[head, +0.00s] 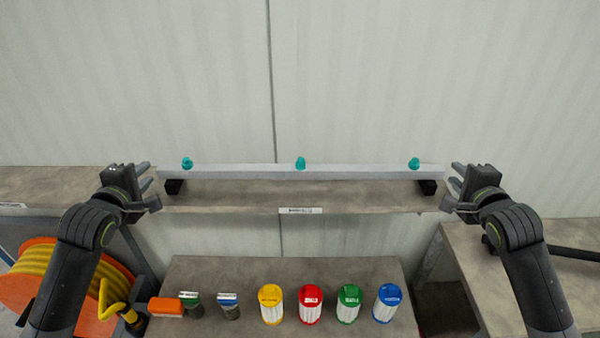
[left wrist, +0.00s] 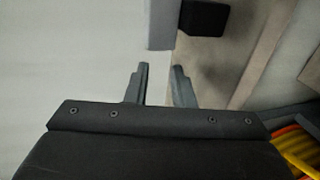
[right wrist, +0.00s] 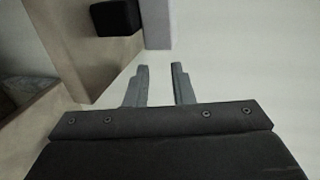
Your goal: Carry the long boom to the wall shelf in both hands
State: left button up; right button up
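The long boom (head: 350,171) is a straight light grey bar with three teal knobs along its top. It lies level along the wall shelf (head: 250,196), resting on a black block near each end. My left gripper (head: 150,184) is open and empty just off the boom's left end. In the left wrist view the boom's end (left wrist: 162,25) is ahead of the spread fingers (left wrist: 160,84), with a gap. My right gripper (head: 449,187) is open just off the right end. In the right wrist view the boom's end (right wrist: 157,24) is also ahead of the empty fingers (right wrist: 158,84).
Below the shelf, a bench (head: 235,272) holds yellow, red (head: 311,305), green and blue-capped containers and smaller items. An orange reel with yellow hose (head: 45,275) stands at left. Another table (head: 520,262) is at right. The wall behind the shelf is bare.

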aim_at(175, 174)
pick_arm(q)
jog(key=shift+w+f, duration=0.2)
jog(key=shift+w, duration=0.5)
jog(key=shift+w+d+f, duration=0.1)
jog(key=shift+w+d, duration=0.1)
jog(key=shift+w, duration=0.05)
jog(key=shift+d, duration=0.35)
pick_arm(e)
jog(key=shift+w+a+f, duration=0.15)
jog(key=shift+w+a, duration=0.15)
jog(key=shift+w, duration=0.2)
jog(key=shift+w+a+f, duration=0.15)
jog(key=shift+w+a, duration=0.1)
jog(key=shift+w, duration=0.2)
pick_arm(q)
jog(key=shift+s+d, duration=0.2)
pick_arm(e)
jog(key=shift+s+a+r, duration=0.1)
jog(key=shift+s+a, duration=0.1)
pick_arm(q)
jog(key=shift+w, duration=0.1)
pick_arm(e)
jog(key=shift+w, duration=0.1)
pick_arm(q)
jog(key=shift+d, duration=0.5)
pick_arm(e)
jog(key=shift+a, duration=0.5)
